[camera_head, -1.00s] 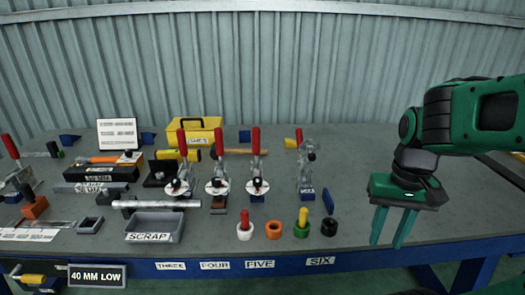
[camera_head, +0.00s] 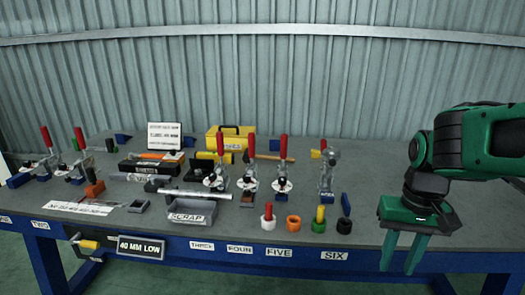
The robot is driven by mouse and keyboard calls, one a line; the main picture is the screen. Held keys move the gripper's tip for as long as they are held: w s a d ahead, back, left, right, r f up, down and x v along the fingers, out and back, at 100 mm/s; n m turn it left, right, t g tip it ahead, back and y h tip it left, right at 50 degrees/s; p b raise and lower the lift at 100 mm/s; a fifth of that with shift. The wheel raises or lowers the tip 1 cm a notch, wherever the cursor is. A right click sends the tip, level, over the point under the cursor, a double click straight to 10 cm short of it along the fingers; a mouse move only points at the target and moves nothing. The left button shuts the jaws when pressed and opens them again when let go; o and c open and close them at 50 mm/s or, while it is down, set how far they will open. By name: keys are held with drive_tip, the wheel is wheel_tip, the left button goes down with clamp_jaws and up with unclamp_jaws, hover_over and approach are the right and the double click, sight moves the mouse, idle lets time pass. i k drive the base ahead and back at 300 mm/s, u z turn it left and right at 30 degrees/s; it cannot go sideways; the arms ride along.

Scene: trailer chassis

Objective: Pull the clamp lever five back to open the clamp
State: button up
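The clamp five (camera_head: 283,184) stands on the bench above the FIVE label (camera_head: 279,253), right-most of three similar clamps in a row. Its red lever (camera_head: 283,147) stands upright. A white round tag hangs at its front. My gripper (camera_head: 402,268) is at the right, in front of the bench's front edge, pointing down. Its two green fingers are apart with nothing between them. It is well to the right of clamp five and not touching anything.
Clamps three (camera_head: 219,165) and four (camera_head: 250,165) stand to the left of clamp five, and clamp six (camera_head: 328,172) to its right. A scrap tray (camera_head: 190,211) is at left. The bench right of clamp six is mostly clear.

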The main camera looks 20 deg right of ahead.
sight(284, 137)
drive_tip(key=u, duration=0.05)
drive_tip(key=i, duration=1)
drive_tip(key=z, duration=0.45)
